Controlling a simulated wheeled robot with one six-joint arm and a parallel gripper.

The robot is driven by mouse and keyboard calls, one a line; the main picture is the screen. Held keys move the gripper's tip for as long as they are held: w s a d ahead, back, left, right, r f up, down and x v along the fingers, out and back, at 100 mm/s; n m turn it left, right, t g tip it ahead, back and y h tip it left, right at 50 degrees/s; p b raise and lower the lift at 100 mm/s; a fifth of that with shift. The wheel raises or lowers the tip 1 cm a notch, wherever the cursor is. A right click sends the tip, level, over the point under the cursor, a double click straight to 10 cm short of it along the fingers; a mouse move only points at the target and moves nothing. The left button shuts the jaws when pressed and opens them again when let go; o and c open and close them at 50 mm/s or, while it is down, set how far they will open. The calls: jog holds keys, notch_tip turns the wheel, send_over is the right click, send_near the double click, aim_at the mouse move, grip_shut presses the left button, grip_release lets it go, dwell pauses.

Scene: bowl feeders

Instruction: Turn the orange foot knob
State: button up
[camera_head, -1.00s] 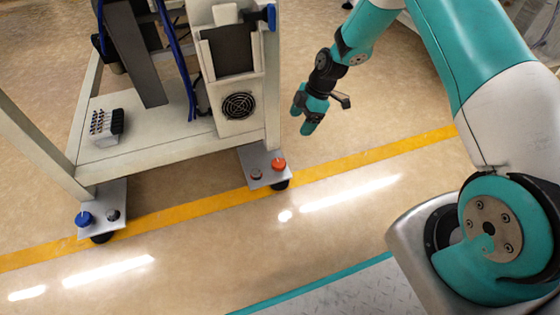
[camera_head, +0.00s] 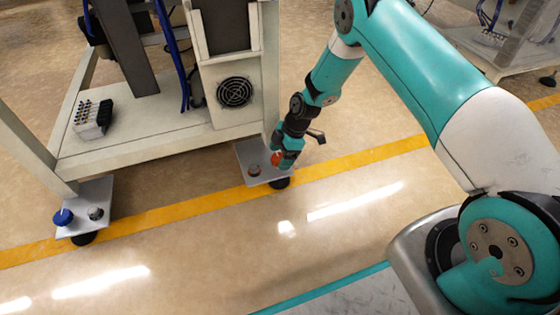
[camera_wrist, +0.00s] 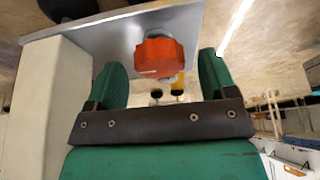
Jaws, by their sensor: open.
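The orange foot knob (camera_head: 277,158) sits on the metal foot plate (camera_head: 246,155) at the frame's right leg. In the wrist view the orange knob (camera_wrist: 160,57) has a fluted edge and a pale line on it. It lies between my two green fingers, slightly beyond their tips, with a gap on each side. My gripper (camera_head: 283,157) is open at the knob in the head view and partly covers it. In the wrist view my gripper (camera_wrist: 161,66) shows both fingers spread, holding nothing.
A small grey knob (camera_head: 254,170) stands on the same plate, left of the orange one. A blue knob (camera_head: 63,217) is on the left foot plate. The frame's right leg (camera_head: 270,75) rises close to my gripper. Floor in front is clear.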

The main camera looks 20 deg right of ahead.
jog(key=shift+a+f, duration=0.15)
jog(key=shift+f, duration=0.2)
jog(key=c, duration=0.9)
jog(key=shift+r, duration=0.1)
